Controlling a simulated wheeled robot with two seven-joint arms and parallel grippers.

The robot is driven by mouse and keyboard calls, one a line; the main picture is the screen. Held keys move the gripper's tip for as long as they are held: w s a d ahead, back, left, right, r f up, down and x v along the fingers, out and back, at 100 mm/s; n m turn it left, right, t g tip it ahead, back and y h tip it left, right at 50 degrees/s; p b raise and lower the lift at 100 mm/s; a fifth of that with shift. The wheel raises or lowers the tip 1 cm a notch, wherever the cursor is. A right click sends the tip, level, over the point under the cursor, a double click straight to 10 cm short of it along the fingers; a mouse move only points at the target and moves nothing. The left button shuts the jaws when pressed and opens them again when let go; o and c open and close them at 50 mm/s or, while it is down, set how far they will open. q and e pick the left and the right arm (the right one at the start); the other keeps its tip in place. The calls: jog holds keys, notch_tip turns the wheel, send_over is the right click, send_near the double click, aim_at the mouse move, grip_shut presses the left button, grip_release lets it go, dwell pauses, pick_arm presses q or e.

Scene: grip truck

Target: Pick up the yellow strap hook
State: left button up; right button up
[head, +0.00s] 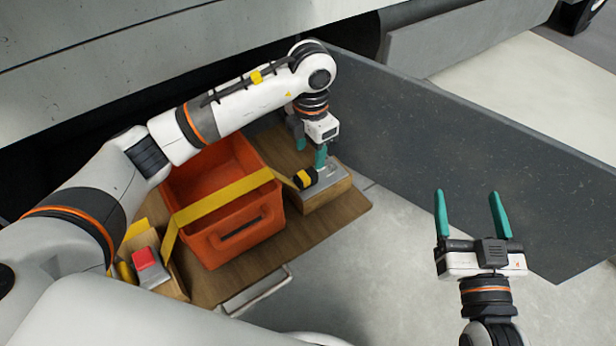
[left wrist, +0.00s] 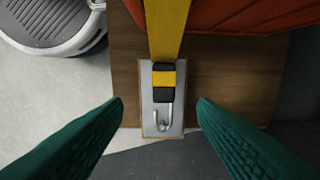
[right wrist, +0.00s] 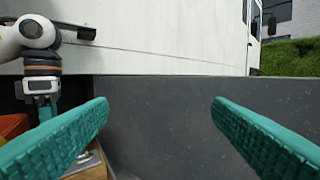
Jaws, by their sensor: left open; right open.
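The yellow strap hook (left wrist: 164,90) has a black-and-yellow grip and a metal hook. It lies on a grey plate (left wrist: 148,115) on a wooden block. In the head view, its black-and-yellow grip (head: 305,179) is at the right end of the yellow strap, beside the orange crate. My left gripper (head: 310,156) is over the plate, close to the hook. In the left wrist view its open fingers (left wrist: 160,112) are on either side of the hook end, with nothing between them touching. My right gripper (head: 472,208) is open and empty, off to the right.
The yellow strap (head: 225,196) crosses the orange crate (head: 210,260), which stands on a wooden board (head: 325,215). A red-topped item (head: 146,260) sits at the left end. A dark grey panel (head: 440,140) runs behind. The floor at right is clear.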

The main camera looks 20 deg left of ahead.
aim_at(308, 174)
pick_arm(q)
notch_tip(308, 174, down, 2)
jog(key=shift+w+f, duration=0.1)
jog(key=shift+f, duration=0.05)
jog(key=shift+f+b, duration=0.55)
jog(key=shift+f, duration=0.25)
jog(key=f, duration=0.1)
jog(key=f+b, duration=0.1)
jog(key=f, duration=0.1)
jog(key=shift+a+f, duration=0.25)
jog(key=shift+f, duration=0.3)
jog(key=c, duration=1.1)
pick_arm(e)
jog(key=s+r+t+y, duration=0.3)
jog(key=s+r+t, duration=0.1)
jog(key=r+t, duration=0.3)
notch_tip(308, 174, up, 2)
jog(key=shift+s+a+r+t, duration=0.1)
jog(key=shift+s+a+t, duration=0.05)
jog(key=shift+s+t, duration=0.15)
